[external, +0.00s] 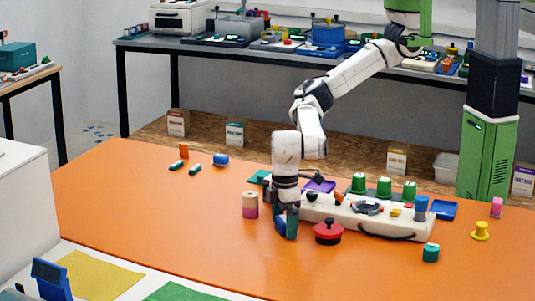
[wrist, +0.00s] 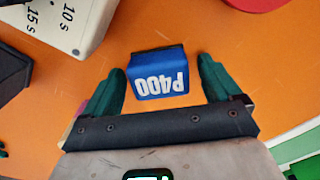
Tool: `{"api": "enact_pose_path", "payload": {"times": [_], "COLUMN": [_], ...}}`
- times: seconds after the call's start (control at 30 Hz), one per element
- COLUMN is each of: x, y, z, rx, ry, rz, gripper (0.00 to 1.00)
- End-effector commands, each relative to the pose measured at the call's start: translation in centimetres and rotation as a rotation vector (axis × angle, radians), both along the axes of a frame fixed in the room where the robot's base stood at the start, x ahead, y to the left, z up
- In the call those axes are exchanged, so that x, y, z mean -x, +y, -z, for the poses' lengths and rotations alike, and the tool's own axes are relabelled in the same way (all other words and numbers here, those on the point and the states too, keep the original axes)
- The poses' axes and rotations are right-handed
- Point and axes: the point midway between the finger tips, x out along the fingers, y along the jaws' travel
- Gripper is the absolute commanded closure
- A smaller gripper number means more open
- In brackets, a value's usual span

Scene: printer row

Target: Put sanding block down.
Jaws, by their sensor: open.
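The sanding block is a blue block marked P400 (wrist: 158,72), seen in the wrist view between my fingers. It appears to rest on the orange table (external: 140,220). My gripper (wrist: 160,90) is open, with one dark green finger on each side of the block. A narrow gap shows on the right side of the block, and the left finger is very near it. In the external view my gripper (external: 287,224) points down at the table, left of the white control box, and the block is largely hidden by the fingers.
A white box with knobs (external: 385,220) stands to the right. A red round-lidded item (external: 328,232) is close on the right, and a pink and tan cylinder (external: 250,205) on the left. The front left of the table is clear.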

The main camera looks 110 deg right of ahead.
Motion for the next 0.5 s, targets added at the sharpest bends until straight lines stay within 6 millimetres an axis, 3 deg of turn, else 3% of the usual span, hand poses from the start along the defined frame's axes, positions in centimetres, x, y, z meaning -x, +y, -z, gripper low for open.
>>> {"api": "enact_pose_path", "payload": {"times": [0.27,0.5], "x": [0.0,0.0], "y": [0.1,0.1], "z": [-1.5,-6.3], "rx": [-0.002,-0.002], "ry": [0.000,-0.001], "rz": [-0.001,-0.001], "gripper": [0.09,0.09]}}
